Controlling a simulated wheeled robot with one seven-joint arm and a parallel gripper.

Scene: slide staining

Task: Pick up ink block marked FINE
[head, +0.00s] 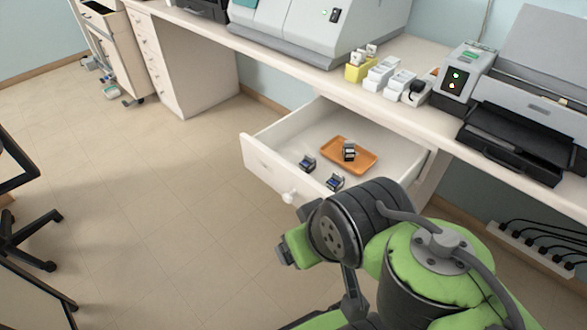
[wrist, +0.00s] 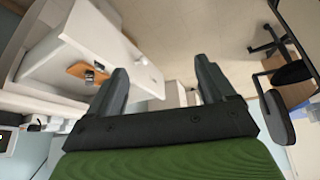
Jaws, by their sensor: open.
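An open white drawer (head: 262,158) holds several small dark blocks. One block (head: 349,149) with a light face stands on an orange tray (head: 337,161). Two blue-dark blocks lie on the drawer floor nearer the front, one at the left (head: 307,164) and one at the right (head: 335,182). No marking is legible, so I cannot tell which one reads FINE. In the wrist view the orange tray (wrist: 77,70) and a block (wrist: 90,76) show at upper left. My gripper (wrist: 160,68) is open and empty, apart from the drawer and blocks.
A long white counter (head: 290,62) runs above the drawer. It carries a large machine (head: 300,25), a yellow holder (head: 357,70), white holders and a printer (head: 520,135). A black chair (head: 30,220) stands at the left. The floor (head: 150,200) between is clear.

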